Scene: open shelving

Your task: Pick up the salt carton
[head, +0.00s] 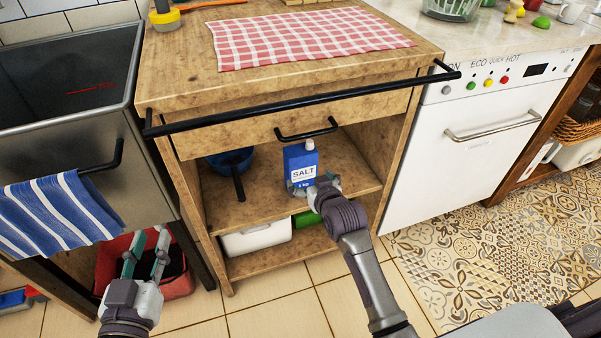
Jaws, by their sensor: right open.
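The blue salt carton (300,160) with a white label stands upright on the upper open shelf (265,200) of the wooden cabinet. My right gripper (302,187) is at the carton's lower front, with its arm reaching in from the lower right. Its jaws are open and lie around or against the carton's base; contact cannot be told. My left gripper (147,257) is low at the left, pointing up, fingers apart and empty, in front of a red bin.
A dark blue pan (231,161) with its handle forward sits left of the carton. A drawer with a black handle (306,130) and a long black rail (300,100) are above. A white container (256,238) and a green item (306,218) are on the shelf below.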

